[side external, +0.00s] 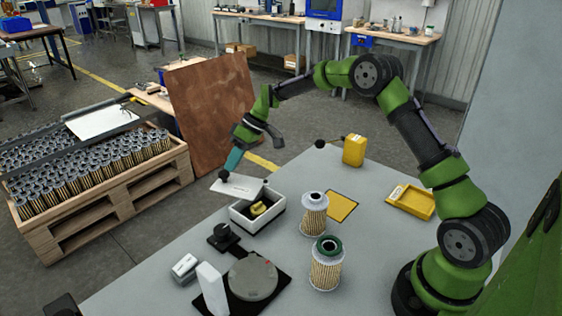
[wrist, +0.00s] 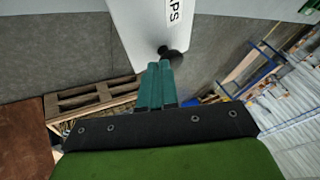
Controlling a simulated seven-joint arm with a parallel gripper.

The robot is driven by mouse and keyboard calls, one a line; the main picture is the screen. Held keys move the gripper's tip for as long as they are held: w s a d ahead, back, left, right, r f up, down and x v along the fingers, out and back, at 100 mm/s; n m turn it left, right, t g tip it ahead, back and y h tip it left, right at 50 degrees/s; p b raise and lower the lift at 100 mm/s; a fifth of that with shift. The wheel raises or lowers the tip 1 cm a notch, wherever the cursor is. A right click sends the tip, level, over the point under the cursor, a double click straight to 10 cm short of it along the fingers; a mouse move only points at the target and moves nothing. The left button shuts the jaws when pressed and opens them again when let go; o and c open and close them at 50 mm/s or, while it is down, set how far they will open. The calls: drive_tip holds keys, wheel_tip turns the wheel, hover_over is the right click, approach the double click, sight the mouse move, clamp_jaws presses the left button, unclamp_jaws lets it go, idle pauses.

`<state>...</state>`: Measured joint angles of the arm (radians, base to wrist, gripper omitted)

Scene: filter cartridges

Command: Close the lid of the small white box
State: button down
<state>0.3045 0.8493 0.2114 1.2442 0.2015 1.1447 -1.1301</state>
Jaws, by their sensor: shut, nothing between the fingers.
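The small white box (side external: 270,222) stands on the grey table with a yellow object (side external: 259,208) inside. Its white lid (side external: 240,186) is open, tilted up over the far-left side of the box. A dark round knob (side external: 223,174) sits at the lid's outer end. In the wrist view the lid (wrist: 143,28) carries a label with black letters, and the knob (wrist: 170,54) is just past my fingertips. My gripper (side external: 227,170) has teal fingers, pressed together and empty; they also show in the wrist view (wrist: 160,68). The fingertips are at the knob; I cannot tell whether they touch it.
Two filter cartridges (side external: 314,214) (side external: 326,268) stand right of the box. A black fixture (side external: 224,238) and a round grey plate (side external: 252,277) are in front. A yellow bottle (side external: 353,150) and yellow tray (side external: 412,201) are farther right. A pallet crate (side external: 110,205) stands beyond the table.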

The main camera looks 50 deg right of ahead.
sight(235, 194)
drive_tip(key=a+n, duration=0.1)
drive_tip(key=s+a+n+g, duration=0.1)
drive_tip(key=n, duration=0.1)
drive_tip(key=shift+s+g+y, duration=0.1)
drive_tip(key=shift+g+y, duration=0.2)
drive_tip(key=s+a+n+g, duration=0.2)
drive_tip(key=n, duration=0.1)
drive_tip(key=shift+n, duration=0.3)
drive_tip(key=s+n+g, duration=0.1)
drive_tip(key=s+a+n+g, duration=0.1)
drive_tip(key=n, duration=0.1)
drive_tip(key=shift+s+a+h, duration=0.1)
drive_tip(key=shift+s+h, duration=0.2)
drive_tip(key=shift+h, duration=0.1)
drive_tip(key=shift+s+a+n+g+h, duration=0.1)
drive_tip(key=shift+s+n+g+h, duration=0.25)
drive_tip(key=shift+s+n, duration=0.45)
drive_tip(key=shift+s+a+n+g+h, duration=0.15)
drive_tip(key=shift+s+n+g, duration=0.35)
drive_tip(key=shift+n, duration=0.6)
drive_tip(key=shift+d, duration=0.1)
